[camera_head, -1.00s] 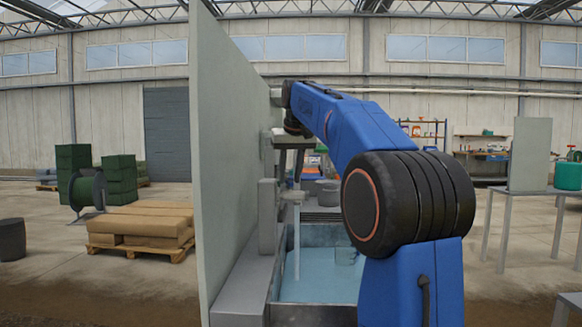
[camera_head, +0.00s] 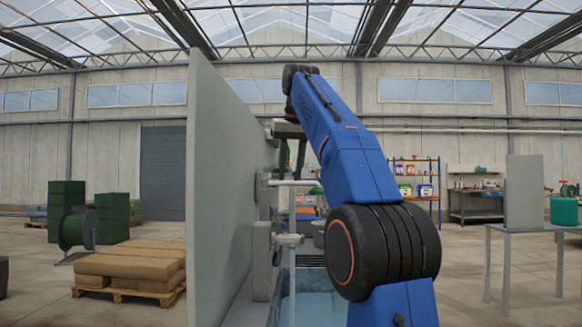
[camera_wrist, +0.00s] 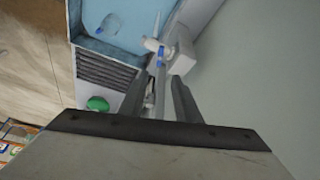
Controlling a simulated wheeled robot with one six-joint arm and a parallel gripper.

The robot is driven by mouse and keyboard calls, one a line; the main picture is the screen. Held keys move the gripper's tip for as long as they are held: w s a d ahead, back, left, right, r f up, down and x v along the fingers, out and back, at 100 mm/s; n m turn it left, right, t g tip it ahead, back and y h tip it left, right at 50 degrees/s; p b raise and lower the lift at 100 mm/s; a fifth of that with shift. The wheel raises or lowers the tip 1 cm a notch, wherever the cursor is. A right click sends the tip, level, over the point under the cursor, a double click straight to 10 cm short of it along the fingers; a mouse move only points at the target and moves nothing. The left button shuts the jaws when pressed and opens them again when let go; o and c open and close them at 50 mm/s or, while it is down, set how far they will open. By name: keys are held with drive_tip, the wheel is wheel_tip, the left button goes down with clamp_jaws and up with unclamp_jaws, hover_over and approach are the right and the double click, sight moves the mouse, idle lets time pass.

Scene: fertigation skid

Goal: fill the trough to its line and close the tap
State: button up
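The trough (camera_head: 262,312) stands low behind my arm in the head view, with pale blue water (camera_head: 318,308) in it. The water (camera_wrist: 128,22) also shows in the wrist view. The pale tap (camera_head: 290,240) sits on the panel's side above the trough; it also shows in the wrist view (camera_wrist: 155,46). I cannot make out a fill line. My gripper (camera_head: 290,172) is above the tap in the head view. In the wrist view my gripper's fingers (camera_wrist: 157,92) stand apart and hold nothing.
A tall grey panel (camera_head: 218,190) stands directly left of my arm. A pale pipe (camera_head: 293,183) runs off it above the tap. Sacks on a pallet (camera_head: 130,268) lie left, and a table (camera_head: 500,230) stands right. Open floor lies around them.

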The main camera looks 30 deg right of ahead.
sight(284, 224)
drive_tip(key=shift+s+a+r, duration=0.1)
drive_tip(key=shift+s+r, duration=0.15)
drive_tip(key=shift+r, duration=0.35)
drive_tip(key=shift+w+f, duration=0.1)
idle(3.7)
drive_tip(key=x, duration=1.7)
drive_tip(key=shift+f, duration=0.1)
clamp_jaws()
